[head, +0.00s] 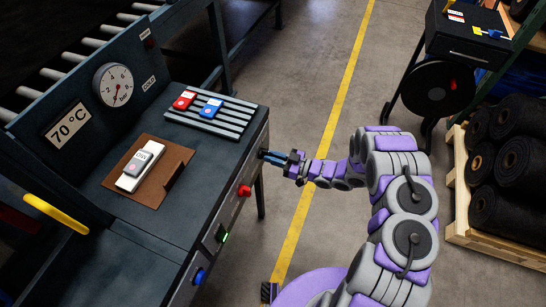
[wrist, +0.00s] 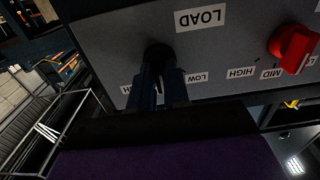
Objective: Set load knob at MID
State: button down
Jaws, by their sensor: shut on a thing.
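The load knob (wrist: 157,51) is a dark knob on the grey front panel (wrist: 120,45), beside the upside-down LOAD label (wrist: 200,19) in the wrist view. My gripper (wrist: 160,78) is shut on the load knob, its two blue fingers reaching up to it. The fingers hide most of the knob, so I cannot tell where it points. A LOW label (wrist: 196,77) shows right of the fingers, and part of another label shows at their left. No MID label shows at this knob. In the head view my gripper (head: 272,156) meets the press's front edge, hiding the knob.
A red knob (wrist: 293,47) with its own HIGH and MID labels sits right of the load knob; it also shows in the head view (head: 243,190).

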jog(key=c, duration=1.1)
grip_release()
jog(key=shift+d, duration=0.1)
jog(key=p+v, duration=0.1)
jog(key=v, duration=1.6)
jog(key=shift+d, duration=0.2)
